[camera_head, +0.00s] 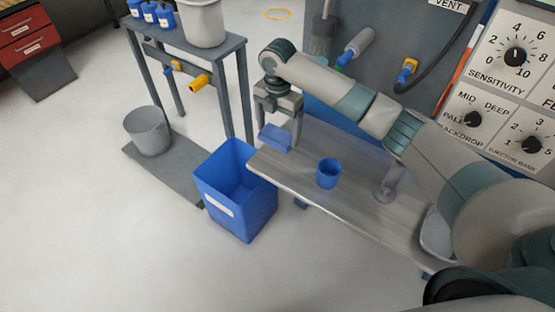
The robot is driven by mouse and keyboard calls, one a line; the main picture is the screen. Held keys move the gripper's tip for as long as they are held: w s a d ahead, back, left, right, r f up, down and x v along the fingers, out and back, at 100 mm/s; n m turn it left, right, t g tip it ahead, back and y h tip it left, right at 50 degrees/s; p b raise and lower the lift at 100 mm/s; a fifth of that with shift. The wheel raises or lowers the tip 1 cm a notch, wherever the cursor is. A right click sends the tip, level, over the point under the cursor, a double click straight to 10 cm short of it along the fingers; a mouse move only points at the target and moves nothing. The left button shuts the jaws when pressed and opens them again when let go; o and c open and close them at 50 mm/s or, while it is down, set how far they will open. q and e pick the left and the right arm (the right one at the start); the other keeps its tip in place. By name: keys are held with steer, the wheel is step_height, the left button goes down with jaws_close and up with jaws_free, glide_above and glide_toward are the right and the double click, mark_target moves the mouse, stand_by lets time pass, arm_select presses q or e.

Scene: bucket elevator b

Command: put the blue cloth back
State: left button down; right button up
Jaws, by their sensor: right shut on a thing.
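The blue cloth (273,138) looks like a small folded blue block. It is between the fingers of my right gripper (281,130), which is shut on it. The gripper points down at the far left corner of the grey bench (350,202), just right of the blue bin. I cannot tell whether the cloth touches the bench top. My left gripper is not in view.
An open blue bin (238,205) with a white label stands on the floor against the bench's left end. A blue cup (328,173) and a clear glass vessel (386,189) stand on the bench. A grey bucket (148,132) sits further left; the floor in front is clear.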

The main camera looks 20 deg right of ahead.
step_height(320, 180, down, 6)
steer(key=shift+r+p, duration=0.1)
steer(key=shift+p, duration=0.9)
steer(key=shift+f, duration=0.25)
step_height(320, 180, down, 3)
steer(key=shift+s+r+p, duration=0.1)
steer(key=shift+r+p, duration=0.1)
steer(key=shift+p, duration=0.3)
steer(key=shift+f, duration=0.55)
steer(key=o, duration=0.9)
step_height(320, 180, up, 11)
steer(key=b, duration=0.3)
steer(key=shift+b, duration=0.4)
steer(key=shift+r, duration=0.5)
